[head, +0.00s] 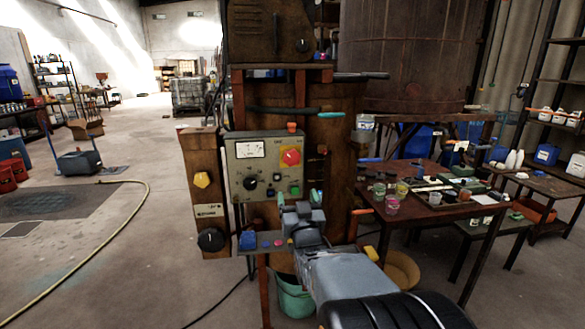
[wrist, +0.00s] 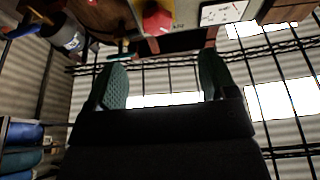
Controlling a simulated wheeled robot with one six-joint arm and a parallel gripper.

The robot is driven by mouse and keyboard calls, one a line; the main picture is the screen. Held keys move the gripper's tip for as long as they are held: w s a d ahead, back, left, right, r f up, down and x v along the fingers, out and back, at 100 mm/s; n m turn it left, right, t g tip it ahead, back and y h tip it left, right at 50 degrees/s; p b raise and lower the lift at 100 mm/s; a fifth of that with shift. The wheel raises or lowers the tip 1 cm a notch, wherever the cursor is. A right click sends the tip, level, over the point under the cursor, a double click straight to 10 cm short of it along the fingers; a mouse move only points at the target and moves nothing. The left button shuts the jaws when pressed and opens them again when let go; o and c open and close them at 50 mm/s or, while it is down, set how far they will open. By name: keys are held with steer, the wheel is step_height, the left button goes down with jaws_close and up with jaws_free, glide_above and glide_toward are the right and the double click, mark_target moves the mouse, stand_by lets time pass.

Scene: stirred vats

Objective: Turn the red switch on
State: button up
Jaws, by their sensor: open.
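The red switch (head: 291,156) is a rotary knob on a yellow plate, at the upper right of the grey-green control panel (head: 243,178). It also shows at the top edge of the wrist view (wrist: 157,18), partly cut off, beside the white dial meter. My gripper (head: 298,198) is in front of the panel's lower right part, below the red switch in the head view. Its green-tipped fingers (wrist: 160,76) are spread and empty, with nothing between them. The switch appears beyond the fingertips and apart from them. I cannot read the switch's setting.
The panel also has a meter (head: 251,149) and a black knob (head: 250,183). A wooden box with a yellow knob (head: 202,180) is at left. A cluttered table (head: 440,207) stands at right. A hose (head: 143,215) lies on the open floor at left.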

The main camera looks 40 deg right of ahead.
mark_target(292, 161)
steer(key=shift+h, duration=0.3)
steer(key=p+x, duration=0.1)
steer(key=x, duration=0.3)
steer(key=p+x, duration=0.1)
steer(key=x, duration=0.4)
steer(key=r+p+x, duration=0.1)
steer(key=x, duration=0.3)
steer(key=shift+d+r, duration=0.1)
steer(key=shift+d, duration=0.25)
steer(key=c, duration=0.9)
